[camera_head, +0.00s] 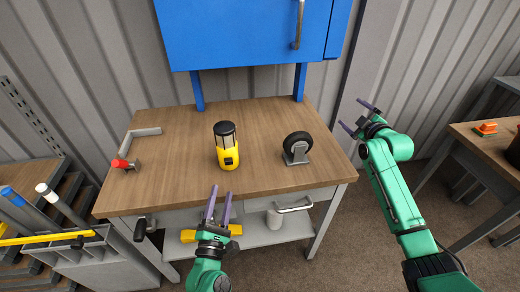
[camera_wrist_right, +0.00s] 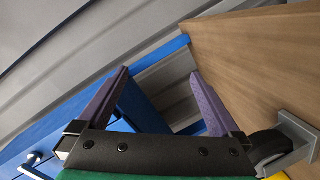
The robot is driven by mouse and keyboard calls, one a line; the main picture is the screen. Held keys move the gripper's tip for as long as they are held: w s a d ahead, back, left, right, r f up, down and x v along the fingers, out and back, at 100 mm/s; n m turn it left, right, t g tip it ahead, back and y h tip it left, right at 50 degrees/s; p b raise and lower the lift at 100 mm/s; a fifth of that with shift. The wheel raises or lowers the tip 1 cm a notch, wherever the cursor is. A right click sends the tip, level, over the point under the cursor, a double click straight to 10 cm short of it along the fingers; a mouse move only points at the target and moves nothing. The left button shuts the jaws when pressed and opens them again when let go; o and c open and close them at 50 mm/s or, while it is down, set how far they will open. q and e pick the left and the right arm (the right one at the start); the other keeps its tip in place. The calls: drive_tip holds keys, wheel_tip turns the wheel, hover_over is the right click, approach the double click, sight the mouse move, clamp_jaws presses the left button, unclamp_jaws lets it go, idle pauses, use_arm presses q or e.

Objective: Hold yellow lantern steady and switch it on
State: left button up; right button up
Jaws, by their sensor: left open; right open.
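The yellow lantern (camera_head: 227,152) stands upright near the middle of the wooden workbench (camera_head: 180,180), with a dark cage-like top and a small dark patch low on its front. My left gripper (camera_head: 218,202) is open and empty at the bench's front edge, its fingers pointing toward the lantern but apart from it. My right gripper (camera_head: 357,115) is open and empty to the right of the bench, well away from the lantern. In the right wrist view its two purple fingers (camera_wrist_right: 160,98) are spread with nothing between them. Only a sliver of yellow shows at that view's bottom edge.
A black caster wheel (camera_head: 297,148) stands right of the lantern; it also shows in the right wrist view (camera_wrist_right: 268,147). A red-handled grey bracket (camera_head: 126,163) lies at the left. A blue cabinet (camera_head: 245,35) hangs behind.

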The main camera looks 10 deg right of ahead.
sight(223, 128)
drive_tip(key=a+r+n+y, duration=0.1)
drive_tip(key=a+r+y, duration=0.4)
drive_tip(key=a, duration=0.6)
drive_tip(key=s+a+f+y, duration=0.1)
drive_tip(key=a, duration=0.2)
drive_tip(key=s+a+f+y, duration=0.1)
drive_tip(key=s+a, duration=0.1)
drive_tip(key=a, duration=0.2)
drive_tip(key=s+a+f+y, duration=0.1)
drive_tip(key=a, duration=0.3)
drive_tip(key=shift+s+a+f+m+g, duration=0.1)
drive_tip(key=shift+s+m+g, duration=0.15)
drive_tip(key=shift+m+g, duration=0.15)
drive_tip(key=s+a+f+m+g+y, duration=0.1)
drive_tip(key=s+a+m+y, duration=0.1)
drive_tip(key=s+a, duration=0.3)
drive_tip(key=s+a+f+m+y, duration=0.1)
drive_tip(key=s+a+y, duration=0.1)
drive_tip(key=a, duration=0.4)
drive_tip(key=x, duration=1.4)
drive_tip(key=shift+w+a, duration=0.2)
drive_tip(key=shift+w, duration=0.05)
drive_tip(key=c, duration=1.5)
